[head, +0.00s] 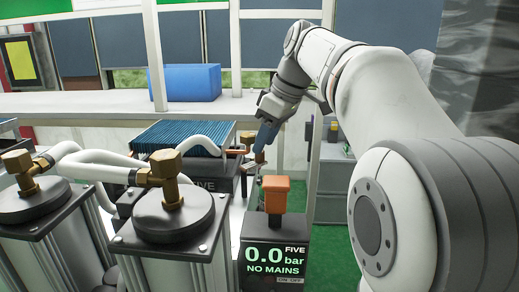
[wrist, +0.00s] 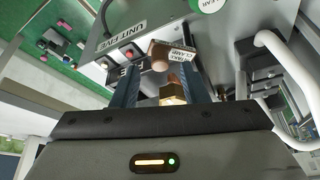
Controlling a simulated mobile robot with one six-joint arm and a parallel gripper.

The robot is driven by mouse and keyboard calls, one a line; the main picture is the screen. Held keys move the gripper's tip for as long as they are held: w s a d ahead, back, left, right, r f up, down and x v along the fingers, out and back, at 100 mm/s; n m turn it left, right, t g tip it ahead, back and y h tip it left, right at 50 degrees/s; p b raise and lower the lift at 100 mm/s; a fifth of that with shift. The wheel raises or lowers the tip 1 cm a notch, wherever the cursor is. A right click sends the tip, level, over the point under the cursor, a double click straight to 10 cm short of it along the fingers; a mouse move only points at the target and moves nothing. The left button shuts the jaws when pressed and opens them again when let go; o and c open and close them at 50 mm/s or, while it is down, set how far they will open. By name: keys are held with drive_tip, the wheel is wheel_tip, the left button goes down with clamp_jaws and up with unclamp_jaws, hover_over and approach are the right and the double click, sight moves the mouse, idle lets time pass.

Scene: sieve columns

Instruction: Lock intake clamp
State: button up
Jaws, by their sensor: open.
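In the wrist view a tag (wrist: 182,55), partly readable as "CLAMP", sits beside a short brown, round-ended part (wrist: 158,55), which I take to be the intake clamp's handle. A brass fitting (wrist: 173,91) shows closer to my gripper. My gripper (wrist: 168,75) is open, its two blue fingers on either side of the brown part and the fitting in the picture. I cannot tell whether either finger touches them. In the head view my gripper (head: 262,146) points down behind the orange-topped display unit. The clamp is hard to make out there.
The display unit (head: 275,260) reads 0.0 bar, FIVE, NO MAINS, with an orange block (head: 275,194) on top. Two dark-lidded columns (head: 172,217) with brass fittings and white hoses stand left. A blue ribbed block (head: 182,138) lies left of my gripper. A white pipe (wrist: 282,62) curves at right.

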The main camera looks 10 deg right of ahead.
drive_tip(key=shift+x, duration=1.4)
drive_tip(key=shift+c, duration=0.6)
